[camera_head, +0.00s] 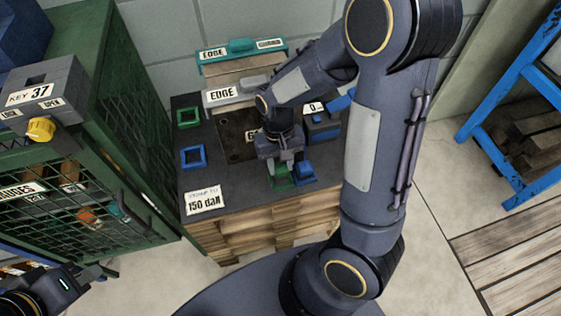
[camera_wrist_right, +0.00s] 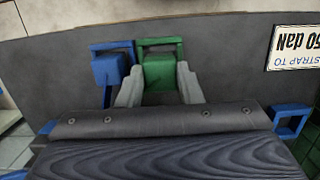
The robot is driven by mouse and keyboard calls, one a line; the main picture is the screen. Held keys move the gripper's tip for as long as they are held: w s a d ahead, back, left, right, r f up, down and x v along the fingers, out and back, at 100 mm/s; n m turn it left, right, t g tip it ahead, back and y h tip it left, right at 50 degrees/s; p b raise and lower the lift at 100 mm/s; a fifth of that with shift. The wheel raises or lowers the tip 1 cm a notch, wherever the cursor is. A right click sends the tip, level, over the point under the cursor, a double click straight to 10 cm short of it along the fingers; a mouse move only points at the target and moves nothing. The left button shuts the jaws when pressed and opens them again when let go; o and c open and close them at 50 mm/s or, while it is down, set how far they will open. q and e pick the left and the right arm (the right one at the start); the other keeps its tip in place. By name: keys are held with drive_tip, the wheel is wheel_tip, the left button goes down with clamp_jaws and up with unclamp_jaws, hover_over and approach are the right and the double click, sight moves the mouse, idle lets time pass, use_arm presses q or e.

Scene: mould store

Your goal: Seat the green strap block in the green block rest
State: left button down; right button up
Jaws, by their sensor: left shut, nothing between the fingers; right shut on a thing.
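My right gripper (camera_head: 281,163) reaches down at the front of the dark bench top and is shut on the green strap block (camera_wrist_right: 159,73), which shows between its pale fingers in the right wrist view. A green square outline (camera_wrist_right: 160,41) surrounds the block's upper side there; in the head view green (camera_head: 281,183) shows below the fingers. I cannot tell whether the block rests fully down. An empty green square frame (camera_head: 188,117) lies at the bench's back left. My left gripper (camera_head: 97,272) is at the lower left, shut and empty, partly cut off.
A blue block (camera_head: 303,169) in a blue frame stands close beside the green one. An empty blue frame (camera_head: 193,158) and a "150 daN" label (camera_head: 204,199) lie on the left. A green mesh cabinet (camera_head: 95,150) stands left; a blue rack (camera_head: 500,120) stands right.

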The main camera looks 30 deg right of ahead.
drive_tip(key=p, duration=0.3)
drive_tip(key=shift+s+r, duration=0.1)
drive_tip(key=shift+r, duration=0.25)
drive_tip(key=shift+f, duration=0.15)
drive_tip(key=shift+f+b, duration=0.9)
drive_tip(key=shift+f, duration=0.4)
drive_tip(key=o, duration=1)
drive_tip(key=r, duration=0.2)
drive_tip(key=r+p, duration=0.1)
drive_tip(key=r, duration=0.2)
drive_tip(key=w+r+p, duration=0.1)
drive_tip(key=r, duration=0.1)
drive_tip(key=shift+w+d+r, duration=0.1)
drive_tip(key=shift+r, duration=0.3)
